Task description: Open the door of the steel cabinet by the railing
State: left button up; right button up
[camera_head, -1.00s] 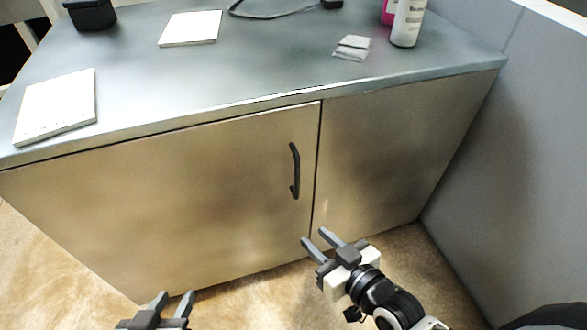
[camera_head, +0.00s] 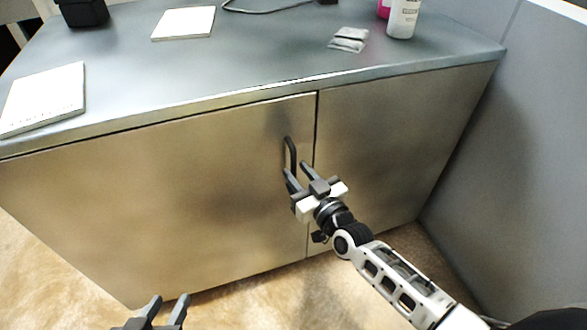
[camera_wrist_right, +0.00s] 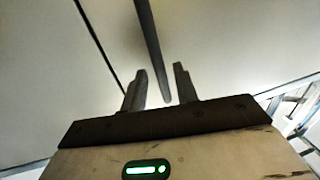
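The steel cabinet has a wide left door (camera_head: 170,190) with a black vertical bar handle (camera_head: 291,153) near its right edge. The door is closed. My right gripper (camera_head: 296,173) is open in front of the handle, its fingers pointing up at the handle's lower part. In the right wrist view the handle (camera_wrist_right: 152,50) runs down to between the two open fingers (camera_wrist_right: 158,82); I cannot tell whether they touch it. My left gripper (camera_head: 167,305) is open and empty at the bottom edge, low in front of the cabinet.
The grey cabinet top (camera_head: 240,60) holds notebooks (camera_head: 45,97), a white bottle (camera_head: 403,17), a small packet (camera_head: 349,39), a cable and a black box (camera_head: 84,11). A grey partition (camera_head: 500,190) stands close on the right. The floor (camera_head: 290,305) in front is clear.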

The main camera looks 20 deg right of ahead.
jog(key=shift+x, duration=1.3)
